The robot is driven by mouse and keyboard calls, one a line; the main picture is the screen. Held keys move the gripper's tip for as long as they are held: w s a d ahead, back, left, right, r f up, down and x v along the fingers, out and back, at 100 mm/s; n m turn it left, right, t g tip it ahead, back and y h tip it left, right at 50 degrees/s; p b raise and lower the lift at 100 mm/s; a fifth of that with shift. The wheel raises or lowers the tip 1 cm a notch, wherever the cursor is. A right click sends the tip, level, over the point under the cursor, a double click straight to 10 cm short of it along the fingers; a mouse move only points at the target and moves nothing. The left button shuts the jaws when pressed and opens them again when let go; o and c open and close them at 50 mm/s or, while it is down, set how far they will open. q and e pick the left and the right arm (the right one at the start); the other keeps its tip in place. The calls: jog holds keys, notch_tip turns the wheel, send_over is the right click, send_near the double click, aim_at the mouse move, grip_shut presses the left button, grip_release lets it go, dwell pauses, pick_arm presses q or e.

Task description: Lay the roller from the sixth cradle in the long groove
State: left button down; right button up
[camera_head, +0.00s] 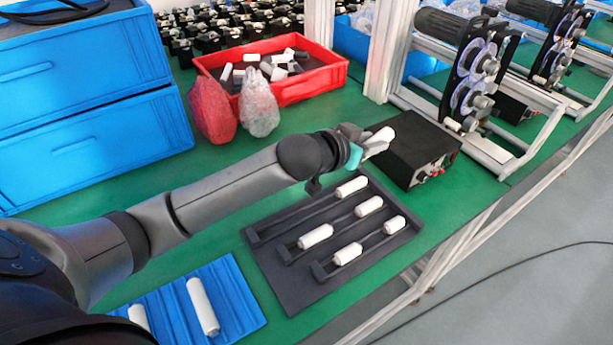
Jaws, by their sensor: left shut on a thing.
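My left gripper (368,147) is shut on a white roller (379,138), held above the green table beside a black box. The fingers partly hide the roller. A dark grooved board (282,277) lies below and in front of it, with several white rollers in its grooves. The groove farthest from me (290,221) has one roller (351,187) at its right end and is bare to the left. A blue ribbed cradle block (236,297) at the bottom left holds a white roller (203,307) and another (138,317), partly hidden by my arm. My right gripper is not in view.
A black box (414,146) with knobs stands close to my left gripper. A red bin (316,84) of small parts, a red bag (212,108) and a clear bag (258,103) lie behind. Blue crates (90,135) stand left. Framed reel machines (478,75) stand right.

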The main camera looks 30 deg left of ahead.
pick_arm(q)
jog(key=s+a+f, duration=0.2)
jog(key=a+f, duration=0.1)
jog(key=f, duration=0.2)
jog(key=s+a+f+m+h, duration=0.1)
jog(key=s+a+f, duration=0.1)
jog(key=a+f, duration=0.2)
jog(key=s+a+f+m+g+h+b, duration=0.1)
jog(key=s+a+f, duration=0.2)
jog(key=f, duration=0.4)
jog(key=shift+a, duration=0.5)
jog(key=shift+w, duration=0.1)
jog(key=shift+h, duration=0.3)
jog(key=shift+f, duration=0.25)
jog(key=shift+f, duration=0.1)
